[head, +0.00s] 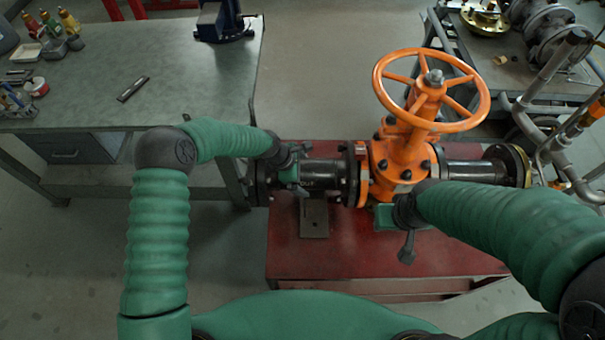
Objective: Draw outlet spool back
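An orange gate valve (405,160) with an orange handwheel (432,90) stands upright on a red bench. A dark flanged spool (325,172) lies to its left, its right flange close to the valve's orange flange. Another dark spool (475,171) runs to the right of the valve. I cannot tell which spool is the outlet one. My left gripper (292,172) is at the left spool, near its left flange; its fingers are too small and dark to tell whether they grip. My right gripper (403,232) is low in front of the valve body, with its fingers partly hidden.
The red bench top (340,255) is mostly clear in front, with a dark support plate (314,218) under the left spool. A grey workbench (180,80) with a vise (222,20) stands at left. Metal pipes (545,90) and a cart with parts are at right.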

